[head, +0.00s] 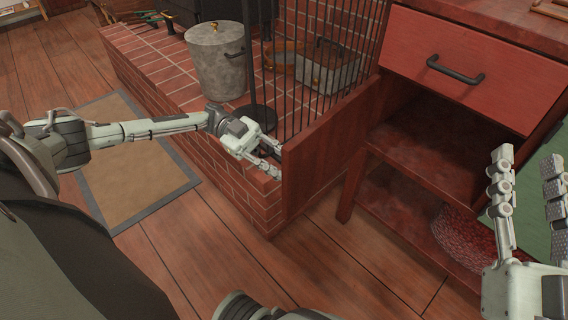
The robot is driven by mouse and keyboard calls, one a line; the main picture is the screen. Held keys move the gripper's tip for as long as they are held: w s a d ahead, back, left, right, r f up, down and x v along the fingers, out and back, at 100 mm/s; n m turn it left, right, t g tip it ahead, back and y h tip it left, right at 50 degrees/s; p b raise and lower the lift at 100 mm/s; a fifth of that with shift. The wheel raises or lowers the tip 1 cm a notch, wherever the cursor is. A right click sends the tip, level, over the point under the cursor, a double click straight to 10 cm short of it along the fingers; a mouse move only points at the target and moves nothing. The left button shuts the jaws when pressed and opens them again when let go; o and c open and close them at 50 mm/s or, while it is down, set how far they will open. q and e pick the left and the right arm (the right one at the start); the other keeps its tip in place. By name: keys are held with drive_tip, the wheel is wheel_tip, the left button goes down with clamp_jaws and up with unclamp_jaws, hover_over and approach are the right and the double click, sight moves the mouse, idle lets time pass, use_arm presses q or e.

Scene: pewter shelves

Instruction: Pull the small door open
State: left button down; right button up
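The small door looks to be the red wooden panel (313,162) standing out from the left front of the red cabinet (480,70). It stands swung out, and the compartment (430,145) beside it is uncovered. My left gripper (273,160) is at the panel's free left edge, low over the brick ledge. Its fingers look apart, with their tips close to the edge; I cannot tell whether they touch it. My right gripper (528,195) is at the lower right, fingers spread wide and empty, in front of the cabinet.
A closed drawer with a black handle (455,70) is above the compartment. A black barred screen (325,45) stands behind the panel. A metal bucket (216,62) stands on the brick ledge (150,75). A green panel (540,175) is behind my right gripper. The floor (250,265) in front is clear.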

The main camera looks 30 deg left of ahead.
use_arm(q)
drive_tip(key=c, duration=1.2)
unclamp_jaws()
drive_tip(key=a, duration=0.4)
drive_tip(key=w+a, duration=0.1)
drive_tip(key=a, duration=0.7)
drive_tip(key=shift+w, duration=0.25)
drive_tip(key=shift+s, duration=0.1)
